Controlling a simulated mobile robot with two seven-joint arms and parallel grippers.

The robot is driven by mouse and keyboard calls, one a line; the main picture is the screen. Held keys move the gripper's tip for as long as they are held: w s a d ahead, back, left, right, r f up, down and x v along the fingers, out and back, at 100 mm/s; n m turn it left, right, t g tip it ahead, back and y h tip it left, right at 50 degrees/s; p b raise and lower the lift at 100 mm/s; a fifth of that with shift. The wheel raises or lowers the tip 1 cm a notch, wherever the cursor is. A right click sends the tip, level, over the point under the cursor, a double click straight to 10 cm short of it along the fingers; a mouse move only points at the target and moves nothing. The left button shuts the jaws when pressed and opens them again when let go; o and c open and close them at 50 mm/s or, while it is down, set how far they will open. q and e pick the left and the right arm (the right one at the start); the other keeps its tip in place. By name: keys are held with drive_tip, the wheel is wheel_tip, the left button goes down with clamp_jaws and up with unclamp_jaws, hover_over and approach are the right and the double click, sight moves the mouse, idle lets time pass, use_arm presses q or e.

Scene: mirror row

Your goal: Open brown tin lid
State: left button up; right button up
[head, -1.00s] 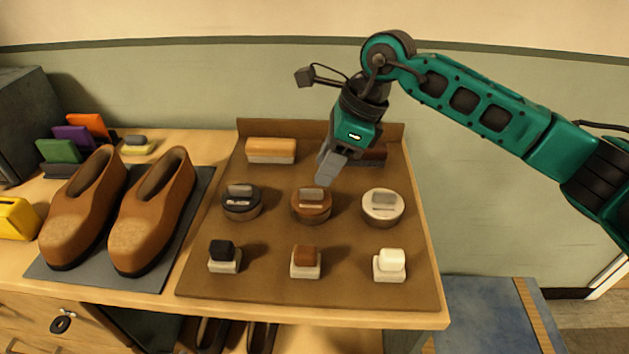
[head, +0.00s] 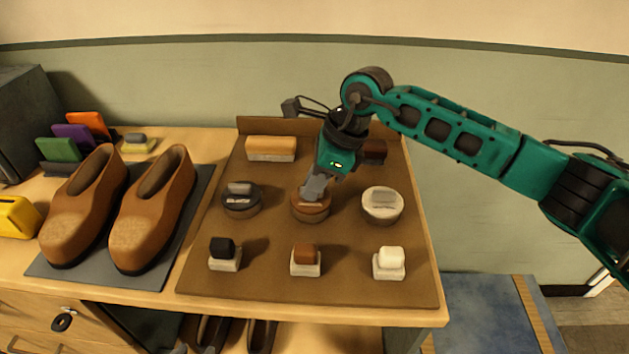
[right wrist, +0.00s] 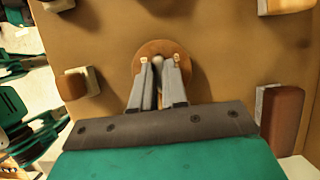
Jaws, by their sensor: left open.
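The brown tin (head: 310,213) is a round tin with a brown lid. It stands in the middle of the brown board, with a small raised grip on its lid. My right gripper (head: 307,197) reaches down from above with its fingertips at the lid. In the right wrist view the fingers (right wrist: 160,68) stand on both sides of the grip, over the round brown lid (right wrist: 180,50). The gap is narrow, and I cannot tell whether the fingers press on the grip. The lid looks seated on the tin. I do not make out my left gripper.
A black tin (head: 241,204) and a white tin (head: 382,211) flank the brown one. Small black (head: 224,262), brown (head: 305,264) and white (head: 389,267) pieces sit in front. A tan brush (head: 271,148) lies behind. Brown shoes (head: 150,225) stand on a grey mat at left.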

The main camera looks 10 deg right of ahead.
clamp_jaws()
